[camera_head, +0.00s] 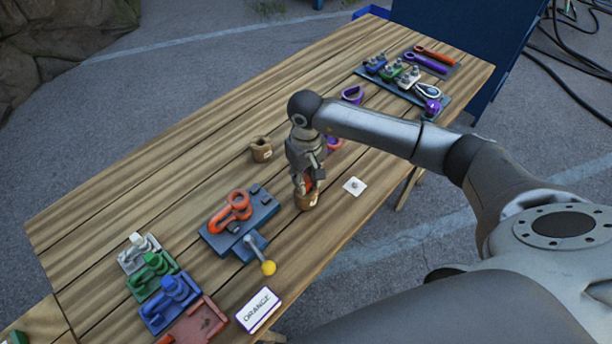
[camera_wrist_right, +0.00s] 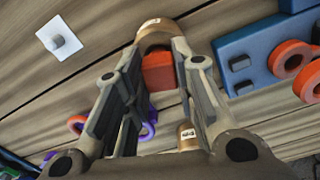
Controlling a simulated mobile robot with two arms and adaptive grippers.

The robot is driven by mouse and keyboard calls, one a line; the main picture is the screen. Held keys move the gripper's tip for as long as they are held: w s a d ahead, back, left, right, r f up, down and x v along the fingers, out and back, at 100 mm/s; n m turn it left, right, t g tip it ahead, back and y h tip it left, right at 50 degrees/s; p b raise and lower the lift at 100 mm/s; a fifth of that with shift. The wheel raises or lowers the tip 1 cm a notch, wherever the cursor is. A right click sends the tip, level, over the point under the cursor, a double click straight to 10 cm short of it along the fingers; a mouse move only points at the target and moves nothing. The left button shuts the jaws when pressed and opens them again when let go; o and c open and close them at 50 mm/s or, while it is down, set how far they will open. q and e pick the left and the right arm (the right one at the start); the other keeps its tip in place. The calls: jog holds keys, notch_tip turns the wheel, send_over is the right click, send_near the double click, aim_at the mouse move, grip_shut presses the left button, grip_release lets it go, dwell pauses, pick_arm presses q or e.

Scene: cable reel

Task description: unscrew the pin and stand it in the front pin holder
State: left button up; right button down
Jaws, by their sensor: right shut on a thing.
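My right gripper (camera_head: 308,182) points down over the front brown pin holder (camera_head: 306,201) and is shut on the orange pin. The pin's orange-red head (camera_wrist_right: 158,72) shows between the fingers in the right wrist view, right at the holder's rim (camera_wrist_right: 155,34). The shank is hidden, so how deep it sits in the holder cannot be told. A second brown pin holder (camera_head: 261,151) stands farther back. The orange shackle (camera_head: 230,211) lies on the blue fixture (camera_head: 262,211). My left gripper is not in view.
A yellow-knobbed lever (camera_head: 268,267) sticks out of the fixture. A white plate (camera_head: 354,186) lies right of my gripper. Purple shackle parts (camera_head: 352,94) lie behind.

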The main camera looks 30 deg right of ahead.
jog(key=shift+f+b, duration=0.35)
jog(key=shift+b, duration=0.1)
dwell(0.4)
jog(key=c, duration=1.1)
grip_release()
jog(key=shift+r, duration=0.1)
notch_tip(320, 180, up, 12)
jog(key=shift+f, duration=0.1)
